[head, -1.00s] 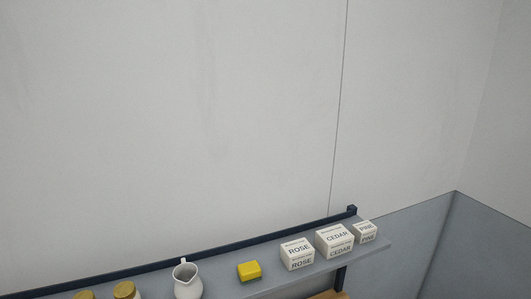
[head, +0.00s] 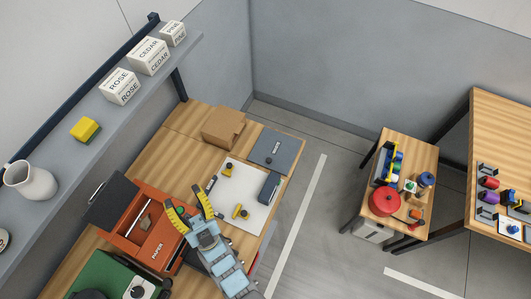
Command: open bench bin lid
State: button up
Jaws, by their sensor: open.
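The bench bin (head: 171,240) is an orange-red box marked PAPER on the wooden bench, in the head view. Its dark grey lid (head: 113,207), with a pale bar handle (head: 97,191), stands swung back on the left side. Part of the bin's inside shows, with a small light object (head: 144,222) in it. My gripper (head: 184,200) has yellow-and-black fingers spread open. It is empty and appears over or beside the bin's right end; its height is unclear. My arm hides part of the bench below it.
A green machine (head: 105,276) stands in front of the bin. A cardboard box (head: 223,127), white board (head: 244,212) and grey plate (head: 276,149) lie on the bench. A shelf (head: 58,158) with a jug and cartons overhangs the left. Side tables stand right, beyond open floor.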

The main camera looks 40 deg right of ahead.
jog(key=w+d+f+n+g+y+b, duration=0.15)
jog(key=w+d+f+g, duration=0.4)
jog(key=w, duration=0.85)
jog(key=w+d+f+n+g+y+b, duration=0.1)
jog(key=w+d+f+g+b, duration=0.2)
jog(key=w+d, duration=0.8)
jog(key=w+d+f+n+g+y+b, duration=0.2)
jog(key=w+d+f+g, duration=0.25)
jog(key=w, duration=1.25)
jog(key=n+g+y+b, duration=0.45)
jog(key=n+g, duration=0.45)
jog(key=g, duration=0.7)
send_over(269, 160)
jog(key=shift+h, duration=0.3)
notch_tip(269, 160, down, 18)
jog(key=shift+f+b, duration=0.1)
jog(key=shift+b, duration=0.35)
jog(key=shift+w+f, duration=0.2)
jog(key=shift+f, duration=3.3)
jog(key=shift+s+f, duration=0.1)
jog(key=shift+f, duration=0.5)
